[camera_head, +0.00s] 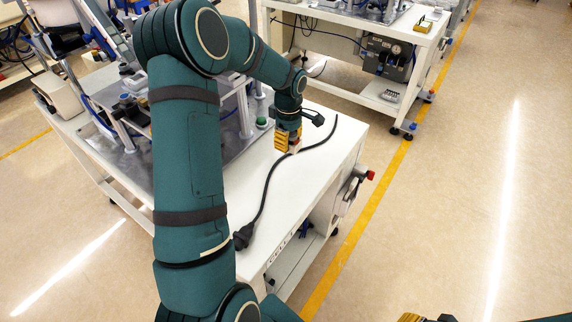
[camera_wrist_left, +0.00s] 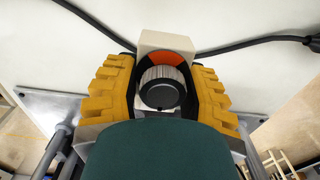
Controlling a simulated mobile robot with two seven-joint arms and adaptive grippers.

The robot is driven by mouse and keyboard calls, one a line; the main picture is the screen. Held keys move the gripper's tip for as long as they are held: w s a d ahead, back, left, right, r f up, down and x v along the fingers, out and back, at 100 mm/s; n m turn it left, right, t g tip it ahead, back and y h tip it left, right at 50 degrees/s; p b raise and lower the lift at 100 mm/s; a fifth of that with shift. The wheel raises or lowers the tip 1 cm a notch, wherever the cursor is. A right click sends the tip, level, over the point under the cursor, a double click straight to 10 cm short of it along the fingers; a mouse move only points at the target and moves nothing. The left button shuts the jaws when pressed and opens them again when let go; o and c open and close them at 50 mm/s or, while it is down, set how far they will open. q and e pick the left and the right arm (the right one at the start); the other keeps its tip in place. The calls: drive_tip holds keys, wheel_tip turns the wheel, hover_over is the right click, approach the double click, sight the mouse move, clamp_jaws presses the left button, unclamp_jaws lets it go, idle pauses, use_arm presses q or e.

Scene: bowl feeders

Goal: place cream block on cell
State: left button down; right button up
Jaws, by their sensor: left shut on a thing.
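My left gripper (camera_head: 290,146) is over the white top of the cell (camera_head: 318,165), near its back edge. In the left wrist view, its yellow fingers (camera_wrist_left: 160,85) are shut on a cream block (camera_wrist_left: 165,41). The block shows beyond the fingertips, close to the white surface. I cannot tell whether it touches the surface. In the head view the block is mostly hidden by the fingers. My right gripper (camera_head: 427,318) shows only as a small yellow and dark part at the bottom edge, so its jaws cannot be judged.
A black cable (camera_head: 267,186) with a plug (camera_head: 243,236) lies across the cell's top, close by the left gripper. Feeder machinery on a metal plate (camera_head: 215,145) fills the left part. Another white bench (camera_head: 345,17) stands at the back. The floor to the right is clear.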

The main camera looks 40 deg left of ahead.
sight(289, 167)
use_arm(q)
wheel_tip(289, 167, down, 8)
drive_tip(key=shift+d+f+b, duration=0.1)
drive_tip(key=shift+f+b, duration=0.1)
drive_tip(key=shift+b, duration=0.7)
drive_tip(key=shift+f, duration=0.3)
drive_tip(key=shift+r, duration=0.1)
drive_tip(key=shift+f, duration=0.2)
drive_tip(key=c, duration=0.5)
unclamp_jaws()
